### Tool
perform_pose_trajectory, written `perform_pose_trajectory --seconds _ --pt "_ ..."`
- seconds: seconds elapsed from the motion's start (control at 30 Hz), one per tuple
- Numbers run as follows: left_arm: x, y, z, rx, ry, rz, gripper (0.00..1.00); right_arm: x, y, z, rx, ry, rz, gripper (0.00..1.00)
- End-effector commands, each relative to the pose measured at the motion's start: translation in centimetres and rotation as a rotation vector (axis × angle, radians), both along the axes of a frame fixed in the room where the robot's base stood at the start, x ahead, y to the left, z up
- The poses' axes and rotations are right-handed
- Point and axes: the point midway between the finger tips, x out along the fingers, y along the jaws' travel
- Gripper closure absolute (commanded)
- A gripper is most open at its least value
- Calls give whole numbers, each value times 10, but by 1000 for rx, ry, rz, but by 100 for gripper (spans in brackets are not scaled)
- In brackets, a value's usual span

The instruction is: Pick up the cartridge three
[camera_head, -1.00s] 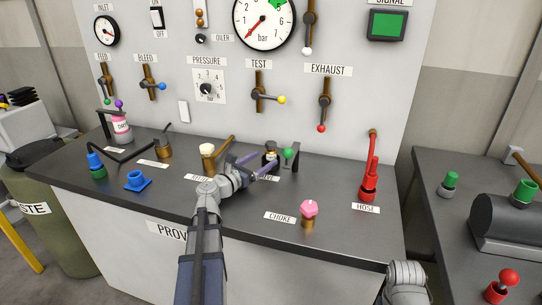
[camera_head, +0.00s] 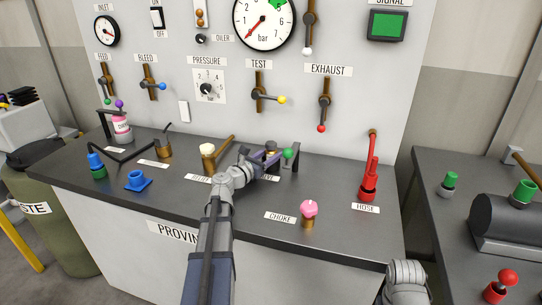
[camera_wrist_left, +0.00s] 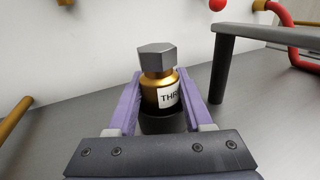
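Cartridge three (camera_wrist_left: 160,90) stands upright in the left wrist view, with a dark grey hex top, a brass body and a white label reading "THR". Its lower part is black. In the head view the cartridge (camera_head: 271,147) is partly hidden by my left gripper (camera_head: 268,163). In the left wrist view my left gripper (camera_wrist_left: 160,108) is open, with one purple finger on each side of the cartridge. A narrow gap seems to show beside the body. A grey part of my right arm shows at the lower right of the head view, but its gripper is out of view.
A dark bracket (camera_wrist_left: 223,65) stands close to the right of the cartridge. A pink-topped choke (camera_head: 309,209) and a red hose fitting (camera_head: 369,182) are to the right. The front middle of the bench is clear.

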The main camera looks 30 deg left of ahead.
Motion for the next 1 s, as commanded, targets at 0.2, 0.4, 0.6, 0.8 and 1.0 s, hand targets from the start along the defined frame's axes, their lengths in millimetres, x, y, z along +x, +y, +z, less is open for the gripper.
perform_pose_trajectory --seconds 0.2,0.4,0.6,0.8,1.0 --pt "0 0 0 0 0 0 78 0 0 0 0 0 0 100" --pt "0 0 0 0 0 0 100 0 0 0 0 0 0 100" --pt "0 0 0 0 0 0 100 0 0 0 0 0 0 100" --pt "0 0 0 -1 -1 0 100 0 0 0 0 0 0 100" --pt "0 0 3 -1 -1 0 100 0 0 3 0 0 0 100"
